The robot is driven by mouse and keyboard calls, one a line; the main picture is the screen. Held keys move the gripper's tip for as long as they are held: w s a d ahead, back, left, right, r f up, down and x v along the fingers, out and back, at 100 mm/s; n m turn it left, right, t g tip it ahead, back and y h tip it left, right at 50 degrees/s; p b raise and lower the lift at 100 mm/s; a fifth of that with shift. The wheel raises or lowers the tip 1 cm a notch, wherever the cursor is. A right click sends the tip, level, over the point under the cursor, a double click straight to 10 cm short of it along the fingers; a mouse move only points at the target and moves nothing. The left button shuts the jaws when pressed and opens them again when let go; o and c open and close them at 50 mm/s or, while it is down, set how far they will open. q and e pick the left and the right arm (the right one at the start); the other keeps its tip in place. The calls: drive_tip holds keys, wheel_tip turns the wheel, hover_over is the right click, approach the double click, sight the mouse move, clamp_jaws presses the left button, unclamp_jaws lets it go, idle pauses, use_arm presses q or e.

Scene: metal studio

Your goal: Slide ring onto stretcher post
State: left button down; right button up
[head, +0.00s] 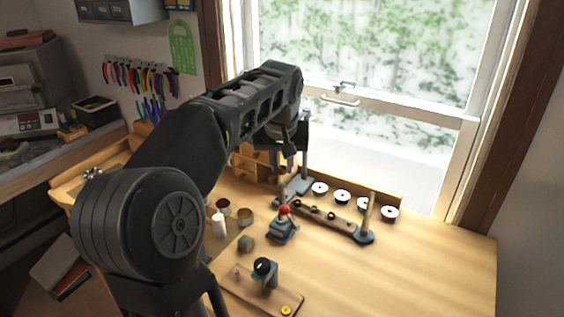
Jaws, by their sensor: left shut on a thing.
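My left gripper (283,183) hangs down from the end of my left arm, above the back middle of the bench. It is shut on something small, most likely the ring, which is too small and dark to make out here. A tapered wooden post (369,213), likely the stretcher post, stands upright on a dark round base to the right of the gripper. The gripper is apart from this post. My right gripper is not in view.
A red-knobbed tool (284,219) stands below the gripper. A wooden bar (325,216) lies between it and the post. Several white discs (342,196) line the back. A board with a dark clamp (264,275) lies in front. The bench's right side (440,265) is clear.

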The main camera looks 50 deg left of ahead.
sight(282, 185)
use_arm(q)
drive_tip(key=shift+f+b, duration=0.55)
drive_tip(key=shift+f, duration=0.4)
drive_tip(key=shift+f, duration=0.2)
drive_tip(key=shift+f+b, duration=0.35)
drive_tip(key=shift+b, duration=0.15)
drive_tip(key=shift+f+b, duration=0.85)
drive_tip(key=shift+f, duration=0.25)
drive_tip(key=c, duration=1.2)
unclamp_jaws()
